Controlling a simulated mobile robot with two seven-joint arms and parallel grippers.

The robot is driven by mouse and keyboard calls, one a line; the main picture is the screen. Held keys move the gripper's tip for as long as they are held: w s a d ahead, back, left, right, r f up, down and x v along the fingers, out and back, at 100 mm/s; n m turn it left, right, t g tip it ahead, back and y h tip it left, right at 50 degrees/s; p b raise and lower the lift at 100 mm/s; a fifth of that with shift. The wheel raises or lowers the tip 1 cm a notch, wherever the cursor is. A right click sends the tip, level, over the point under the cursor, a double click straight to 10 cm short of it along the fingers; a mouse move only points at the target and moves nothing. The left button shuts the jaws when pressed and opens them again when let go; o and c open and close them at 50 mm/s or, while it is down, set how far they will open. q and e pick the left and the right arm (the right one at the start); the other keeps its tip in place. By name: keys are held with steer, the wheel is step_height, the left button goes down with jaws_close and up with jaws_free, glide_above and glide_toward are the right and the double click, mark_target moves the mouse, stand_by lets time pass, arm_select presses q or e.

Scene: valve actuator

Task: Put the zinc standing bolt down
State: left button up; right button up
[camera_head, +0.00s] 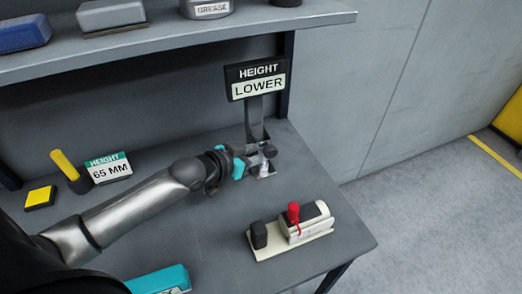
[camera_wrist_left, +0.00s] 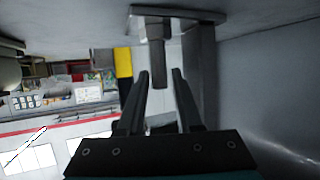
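The zinc standing bolt (camera_wrist_left: 157,62) shows in the upside-down left wrist view as a grey shaft with a wider hex part at the plate (camera_wrist_left: 190,13). It appears to stand upright on that plate. In the head view the small pale plate (camera_head: 264,174) lies at the foot of the sign post, and the bolt is largely hidden at the gripper. My left gripper (camera_wrist_left: 160,75) is open. Its fingertips lie on either side of the bolt's free end in the picture, with a visible gap on each side. Exact depth is hard to tell. My right gripper is not in view.
A "HEIGHT LOWER" sign (camera_head: 257,80) stands behind the gripper. A device with a red lever (camera_head: 293,213) sits at the front right. A "65 MM" card (camera_head: 109,168), yellow-topped button box (camera_head: 40,197) and teal box (camera_head: 160,281) are at left.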

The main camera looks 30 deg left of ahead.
arm_select(q)
steer(key=shift+r, duration=0.15)
steer(key=p+v, duration=0.3)
steer(key=v, duration=0.9)
stand_by(0.5)
stand_by(0.8)
